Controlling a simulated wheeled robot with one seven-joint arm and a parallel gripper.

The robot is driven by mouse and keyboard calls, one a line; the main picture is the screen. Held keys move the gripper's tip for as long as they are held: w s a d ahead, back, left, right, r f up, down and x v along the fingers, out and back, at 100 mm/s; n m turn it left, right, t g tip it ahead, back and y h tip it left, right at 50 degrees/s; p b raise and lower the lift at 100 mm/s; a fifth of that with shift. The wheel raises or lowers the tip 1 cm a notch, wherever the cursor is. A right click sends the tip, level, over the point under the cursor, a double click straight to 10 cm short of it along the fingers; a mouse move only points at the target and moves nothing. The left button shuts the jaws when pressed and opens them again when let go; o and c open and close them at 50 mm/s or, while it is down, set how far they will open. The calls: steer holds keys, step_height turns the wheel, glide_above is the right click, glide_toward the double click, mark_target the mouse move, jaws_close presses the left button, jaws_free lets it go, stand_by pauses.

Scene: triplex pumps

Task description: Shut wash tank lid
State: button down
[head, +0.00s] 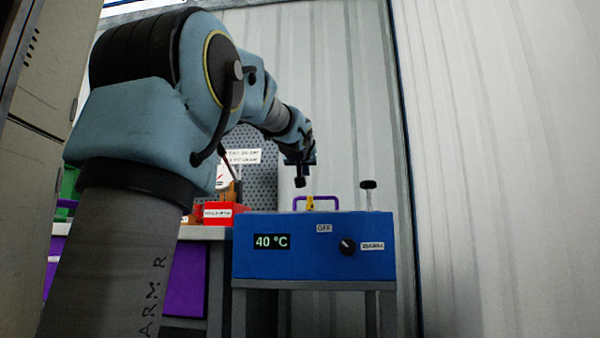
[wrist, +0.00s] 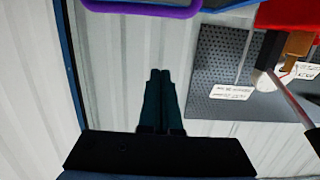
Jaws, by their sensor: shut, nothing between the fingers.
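The wash tank (head: 300,262) is a blue box with a 40 °C display and a black knob on its front. A purple handle (head: 315,198) rises above its top edge, with a small yellow piece beside it. I look from too low to see the lid's surface or how far it stands open. My gripper (head: 300,182) is just above the handle in the head view, pointing down and apart from it. In the wrist view my gripper (wrist: 160,74) has its fingers together and empty. Part of the purple handle (wrist: 140,10) crosses the top edge there.
A black-topped post (head: 369,188) stands at the tank's right. On the left is a bench (head: 205,233) with a red labelled box (head: 217,213). A grey perforated panel (head: 262,165) stands behind it. Corrugated wall (head: 500,170) fills the right.

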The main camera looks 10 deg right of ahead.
steer(key=s+f+b, duration=0.1)
steer(key=s, duration=0.1)
steer(key=s+a+f+b, duration=0.1)
steer(key=s+f+b, duration=0.1)
steer(key=s+a+f+b, duration=0.1)
steer(key=s+b, duration=0.1)
steer(key=s, duration=0.1)
steer(key=shift+f, duration=0.25)
steer(key=shift+s+a+f+b, duration=0.15)
steer(key=shift+s+f+b, duration=0.15)
steer(key=shift+s, duration=0.35)
